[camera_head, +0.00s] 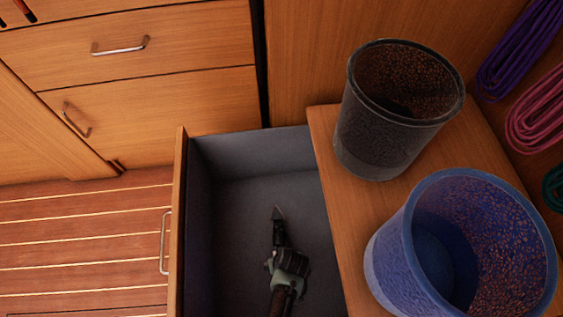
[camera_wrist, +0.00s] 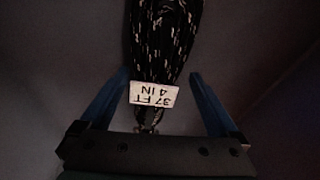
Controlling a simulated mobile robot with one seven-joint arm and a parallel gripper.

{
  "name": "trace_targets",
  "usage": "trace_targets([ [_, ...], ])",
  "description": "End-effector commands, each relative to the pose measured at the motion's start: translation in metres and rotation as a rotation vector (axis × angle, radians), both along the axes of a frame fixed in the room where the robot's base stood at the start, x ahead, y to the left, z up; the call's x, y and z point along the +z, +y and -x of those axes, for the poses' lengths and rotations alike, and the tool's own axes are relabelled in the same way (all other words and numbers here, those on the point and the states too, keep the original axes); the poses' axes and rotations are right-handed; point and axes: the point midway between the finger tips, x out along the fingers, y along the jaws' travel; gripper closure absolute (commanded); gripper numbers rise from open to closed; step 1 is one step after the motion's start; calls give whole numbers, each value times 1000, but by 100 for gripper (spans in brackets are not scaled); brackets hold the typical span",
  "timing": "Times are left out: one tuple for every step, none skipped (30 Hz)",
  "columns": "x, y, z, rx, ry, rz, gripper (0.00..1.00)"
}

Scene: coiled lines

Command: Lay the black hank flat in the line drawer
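The black hank (camera_wrist: 165,45), flecked with white, runs from the top of the wrist view down toward my palm. It bears a white tag (camera_wrist: 154,94) reading "37 FT 4 IN". My gripper (camera_wrist: 160,74) has its two blue fingers apart, one on each side of the hank, with narrow dark gaps beside it. The line drawer (camera_head: 255,152) is pulled out, with a grey interior. My gripper (camera_head: 279,222) is down inside it in the head view. There I cannot clearly tell the hank from my dark gripper. Whether the hank lies fully on the drawer floor is unclear.
A black mesh bin (camera_head: 385,140) and a blue mesh bin (camera_head: 400,250) stand on the wooden top (camera_head: 335,190) right of the drawer. Purple (camera_head: 515,50), pink (camera_head: 540,110) and green (camera_head: 553,188) hanks hang at the far right. Closed drawers (camera_head: 150,50) are behind.

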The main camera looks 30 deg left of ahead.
Motion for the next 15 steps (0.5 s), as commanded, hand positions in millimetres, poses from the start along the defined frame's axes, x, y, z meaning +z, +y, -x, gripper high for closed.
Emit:
trace_targets([
  [0, 0, 0, 0, 0, 0, 0],
  [0, 0, 0, 0, 0, 0, 0],
  [0, 0, 0, 0, 0, 0, 0],
  [0, 0, 0, 0, 1, 1, 0],
  [0, 0, 0, 0, 1, 1, 0],
  [-1, 0, 1, 0, 3, 1, 0],
  [0, 0, 1, 0, 3, 1, 0],
  [1, 0, 2, 0, 3, 1, 0],
  [3, -1, 2, 0, 3, 1, 0],
  [5, -1, 2, -1, 3, 1, 0],
  [8, -1, 2, -1, 3, 1, 0],
  [14, -2, 3, -1, 2, 0, 0],
  [18, -3, 3, -1, 2, 0, 0],
  [23, -4, 4, -1, 2, 0, 0],
  [31, -5, 4, -1, 1, 0, 0],
])
